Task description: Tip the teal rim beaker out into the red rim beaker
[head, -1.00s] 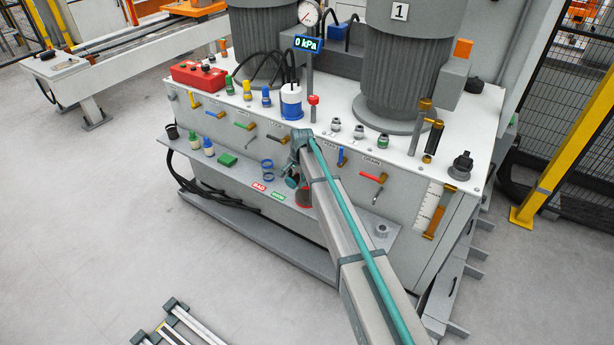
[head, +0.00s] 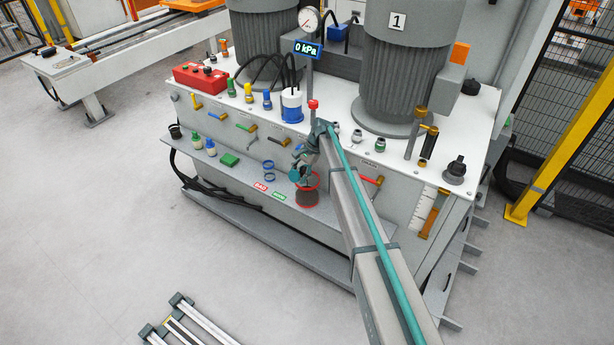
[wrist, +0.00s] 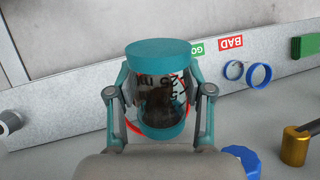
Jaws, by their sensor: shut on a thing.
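My gripper (wrist: 160,108) is shut on the teal rim beaker (wrist: 160,52), with a finger on each side of it. The beaker is clear with teal bands at both ends, dark markings and dark contents inside. In the head view my gripper (head: 303,165) and the beaker's teal (head: 294,175) are small and partly hidden by my arm. The red rim beaker (head: 307,197) stands on the front shelf, just below my gripper, with dark contents. In the wrist view its red rim (wrist: 133,122) shows partly behind the held beaker. The exact tilt is unclear.
The grey shelf (head: 240,176) also carries blue rings (head: 268,170), a green block (head: 229,160), small bottles, and BAD (head: 261,187) and GOOD (head: 279,196) labels. Several coloured-handled valves line the panel behind. A blue-and-white container (head: 291,105) stands on the top deck.

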